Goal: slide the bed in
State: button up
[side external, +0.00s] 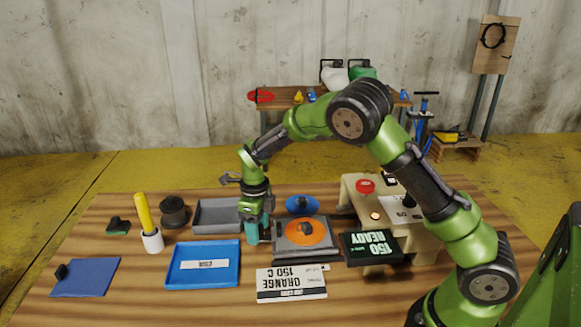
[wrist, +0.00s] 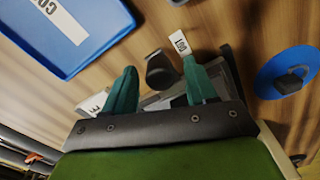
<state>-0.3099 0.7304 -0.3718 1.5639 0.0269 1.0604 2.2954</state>
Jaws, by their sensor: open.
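The bed (side external: 318,249) is a grey plate with an orange round patch (side external: 300,233) on it, out in front of the beige press (side external: 425,244). My gripper (side external: 257,238) points down at the bed's left end, beside the blue tray. In the wrist view my gripper (wrist: 158,75) has its two teal fingers apart. A dark knob (wrist: 160,68) shows just beyond and between the fingertips, with a small white label (wrist: 180,43) beside it. I see no clear contact with the knob. The fingers and palm hide most of the bed there.
A blue tray (side external: 178,277) with a label lies left of my gripper, and a grey tray (side external: 201,216) behind it. A blue disc (side external: 316,205) with a dark knob lies behind the bed. A card (side external: 291,296) reading "ORANGE 150 C" lies in front. The press display (side external: 372,246) reads "150 READY".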

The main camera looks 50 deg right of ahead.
aim_at(318, 229)
jog(key=shift+f, duration=0.2)
grip_shut()
dwell(0.3)
jog(key=shift+s, duration=0.1)
jog(key=s+d, duration=1.1)
dwell(0.3)
jog(key=shift+c, duration=1.5)
grip_release()
jog(key=shift+d, duration=0.1)
jog(key=o, duration=0.3)
jog(key=shift+w, duration=0.1)
